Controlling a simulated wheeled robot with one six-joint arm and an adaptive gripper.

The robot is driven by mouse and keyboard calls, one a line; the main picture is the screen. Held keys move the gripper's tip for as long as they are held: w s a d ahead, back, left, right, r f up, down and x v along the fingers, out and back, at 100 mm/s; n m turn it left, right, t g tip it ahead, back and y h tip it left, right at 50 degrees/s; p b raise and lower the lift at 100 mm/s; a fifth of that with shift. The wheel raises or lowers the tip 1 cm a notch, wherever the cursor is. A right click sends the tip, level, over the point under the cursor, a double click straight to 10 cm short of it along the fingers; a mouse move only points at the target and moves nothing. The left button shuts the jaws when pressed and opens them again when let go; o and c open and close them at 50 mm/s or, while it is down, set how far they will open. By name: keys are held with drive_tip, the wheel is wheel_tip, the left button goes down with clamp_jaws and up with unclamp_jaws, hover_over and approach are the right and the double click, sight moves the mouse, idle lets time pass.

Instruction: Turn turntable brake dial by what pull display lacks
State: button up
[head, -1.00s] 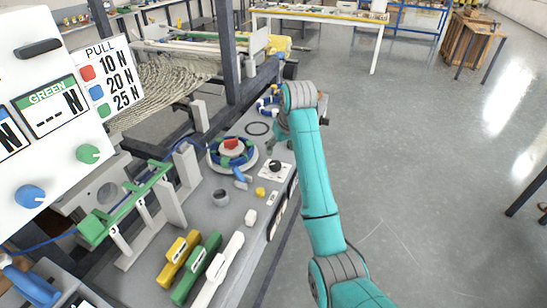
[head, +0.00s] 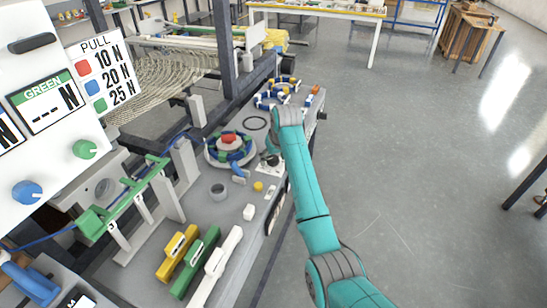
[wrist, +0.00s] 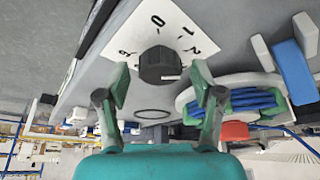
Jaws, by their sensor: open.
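The brake dial is a black knob (wrist: 158,64) on a white plate with the digits 0, 1 and 2 and one I cannot read clearly. My open gripper (wrist: 159,86) has one finger on each side of the knob, with gaps visible. In the head view, my gripper (head: 271,149) is over the dial plate (head: 268,171) and partly hides it. The turntable (head: 230,150) beside it carries blue coils and a red block. The pull display (head: 47,106), headed GREEN, shows dashes and N. The PULL card (head: 101,75) lists red 10 N, blue 20 N, green 25 N.
A second display (head: 8,135) is cut off at the left edge. Yellow, green and white bars (head: 199,258) lie in front.

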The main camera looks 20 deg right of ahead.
drive_tip(key=c, duration=1.1)
drive_tip(key=m+h, duration=0.1)
drive_tip(key=m, duration=0.3)
drive_tip(key=shift+a+m+h, duration=0.15)
drive_tip(key=shift+m+h, duration=0.25)
drive_tip(key=m, duration=0.2)
drive_tip(key=m+g+h, duration=0.1)
drive_tip(key=m, duration=0.1)
drive_tip(key=shift+a+m+h, duration=0.1)
drive_tip(key=shift+m+h, duration=0.2)
drive_tip(key=m+g+h, duration=0.1)
drive_tip(key=m, duration=0.3)
drive_tip(key=shift+w, duration=0.1)
drive_tip(key=shift+m+g+h, duration=0.4)
drive_tip(key=shift+m+g, duration=0.4)
drive_tip(key=shift+m, duration=1.3)
